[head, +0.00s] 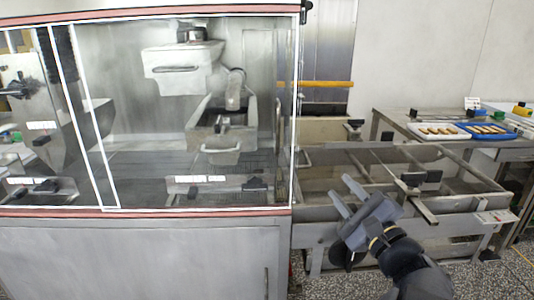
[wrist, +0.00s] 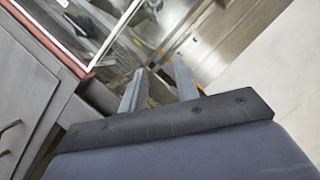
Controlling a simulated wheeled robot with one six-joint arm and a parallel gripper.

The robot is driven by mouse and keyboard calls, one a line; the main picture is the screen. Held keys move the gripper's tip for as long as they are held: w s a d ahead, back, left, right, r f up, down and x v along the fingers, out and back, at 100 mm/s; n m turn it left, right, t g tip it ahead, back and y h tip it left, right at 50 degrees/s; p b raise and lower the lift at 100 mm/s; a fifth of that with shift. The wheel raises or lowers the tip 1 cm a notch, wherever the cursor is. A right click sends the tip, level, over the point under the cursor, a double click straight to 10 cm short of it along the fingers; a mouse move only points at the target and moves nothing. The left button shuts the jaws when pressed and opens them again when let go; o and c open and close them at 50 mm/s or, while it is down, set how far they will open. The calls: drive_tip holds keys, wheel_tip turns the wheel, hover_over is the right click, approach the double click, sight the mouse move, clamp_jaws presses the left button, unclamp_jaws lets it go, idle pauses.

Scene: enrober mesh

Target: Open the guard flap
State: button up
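The guard flap (head: 262,110) is a large clear panel with white edges on the front of the steel machine at left. It hangs down between a red-brown upper rail and a red-brown lower rail and covers the opening. Its clear pane and lower corner also show in the wrist view (wrist: 100,22). My gripper (head: 341,189) is to the right of the flap's lower right corner, in front of the wire-mesh conveyor frame, and apart from the flap. In the wrist view my gripper (wrist: 158,78) has its two fingers spread with nothing between them.
A steel hopper (head: 222,125) and a depositing head (head: 182,68) stand behind the flap. A long steel conveyor frame (head: 345,210) runs right from the machine. A table at back right holds a white tray (head: 410,131) and a blue tray (head: 513,134) of food pieces. Speckled floor shows at lower right.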

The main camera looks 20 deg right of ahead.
sight(306, 155)
drive_tip(key=x, duration=0.5)
drive_tip(key=f+x, duration=0.1)
drive_tip(key=x, duration=0.4)
drive_tip(key=f+x, duration=0.1)
drive_tip(key=x, duration=0.4)
drive_tip(key=shift+w+f+p, duration=0.1)
drive_tip(key=shift+w+p, duration=0.2)
drive_tip(key=shift+w, duration=0.2)
drive_tip(key=shift+c, duration=0.2)
clamp_jaws()
